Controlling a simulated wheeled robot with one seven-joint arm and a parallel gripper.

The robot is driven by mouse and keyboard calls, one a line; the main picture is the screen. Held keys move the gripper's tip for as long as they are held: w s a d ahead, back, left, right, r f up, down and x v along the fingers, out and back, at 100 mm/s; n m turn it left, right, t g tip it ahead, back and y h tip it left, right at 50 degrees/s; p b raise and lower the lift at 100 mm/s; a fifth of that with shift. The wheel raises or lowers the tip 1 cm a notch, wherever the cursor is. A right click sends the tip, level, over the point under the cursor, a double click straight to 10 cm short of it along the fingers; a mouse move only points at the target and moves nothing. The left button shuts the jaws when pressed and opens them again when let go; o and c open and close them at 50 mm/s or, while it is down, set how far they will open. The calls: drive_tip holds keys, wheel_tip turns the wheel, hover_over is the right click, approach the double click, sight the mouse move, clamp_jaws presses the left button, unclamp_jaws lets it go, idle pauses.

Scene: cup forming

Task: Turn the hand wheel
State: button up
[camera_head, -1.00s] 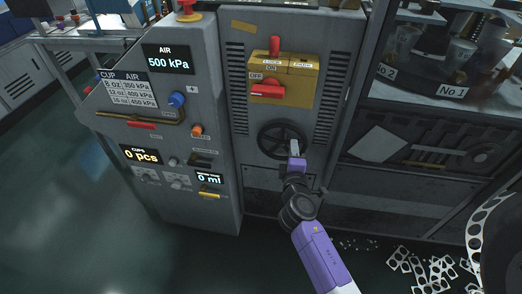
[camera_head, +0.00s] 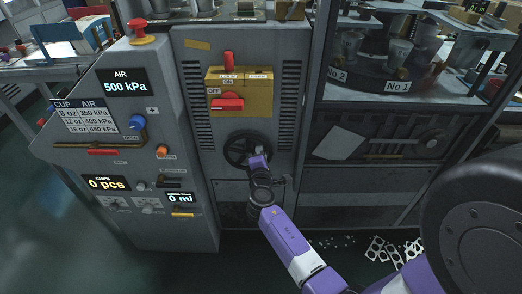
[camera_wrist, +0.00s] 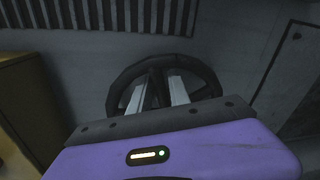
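The black hand wheel (camera_head: 230,152) is mounted on the front of the grey machine, below a yellow switch box. My gripper (camera_head: 261,148) is at the right part of the wheel in the head view and hides some of it. In the wrist view, the wheel rim (camera_wrist: 165,58) arches beyond the two pale fingers of my gripper (camera_wrist: 158,92). The fingers stand apart, with dark wheel parts showing between them. Whether they touch the wheel is not clear.
The yellow switch box (camera_head: 256,98) with red handles sits above the wheel. A control panel with displays, including an air readout (camera_head: 123,81), is to the left. A glazed compartment with cups (camera_head: 398,52) is to the right. Punched sheet scraps (camera_head: 383,250) lie on the floor.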

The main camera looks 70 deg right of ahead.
drive_tip(key=shift+c, duration=0.2)
clamp_jaws()
idle(1.3)
